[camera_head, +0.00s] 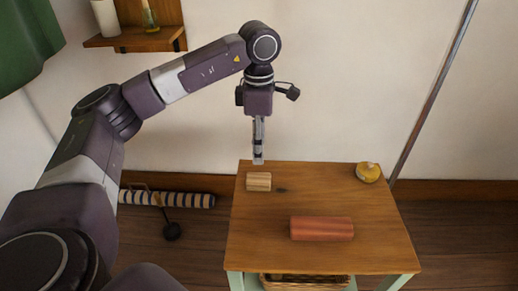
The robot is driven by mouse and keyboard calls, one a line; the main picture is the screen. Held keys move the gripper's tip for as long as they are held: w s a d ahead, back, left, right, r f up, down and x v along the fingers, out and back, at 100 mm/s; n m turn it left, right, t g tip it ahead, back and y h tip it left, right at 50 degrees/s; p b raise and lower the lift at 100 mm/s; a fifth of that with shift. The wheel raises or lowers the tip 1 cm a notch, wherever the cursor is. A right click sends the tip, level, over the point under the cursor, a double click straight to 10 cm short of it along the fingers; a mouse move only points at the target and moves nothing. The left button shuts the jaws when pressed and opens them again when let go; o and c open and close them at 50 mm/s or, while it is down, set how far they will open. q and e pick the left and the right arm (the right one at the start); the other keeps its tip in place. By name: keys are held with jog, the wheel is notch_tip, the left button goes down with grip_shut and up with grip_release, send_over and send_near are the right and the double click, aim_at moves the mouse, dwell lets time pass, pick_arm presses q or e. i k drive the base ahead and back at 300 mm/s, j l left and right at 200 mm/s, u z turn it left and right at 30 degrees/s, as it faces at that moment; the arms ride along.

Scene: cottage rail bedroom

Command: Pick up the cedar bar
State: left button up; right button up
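A small pale wooden bar (259,182) with lengthwise grooves, which looks like the cedar bar, lies near the back left corner of the wooden table (285,206). My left gripper (258,155) points down at the table's back edge, just behind and above the bar in the picture, and does not appear to touch it. Its fingers are seen edge-on, so I cannot tell whether they are open or shut. Nothing is visible between them. My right gripper is not in view.
A larger reddish block (321,228) lies near the table's front, and a round yellow item (368,172) sits at its back right. A wicker basket (304,282) is beneath. A striped roll (170,198) lies left of the table. The tabletop's middle is clear.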

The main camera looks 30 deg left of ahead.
aim_at(302, 228)
jog(key=k, duration=1)
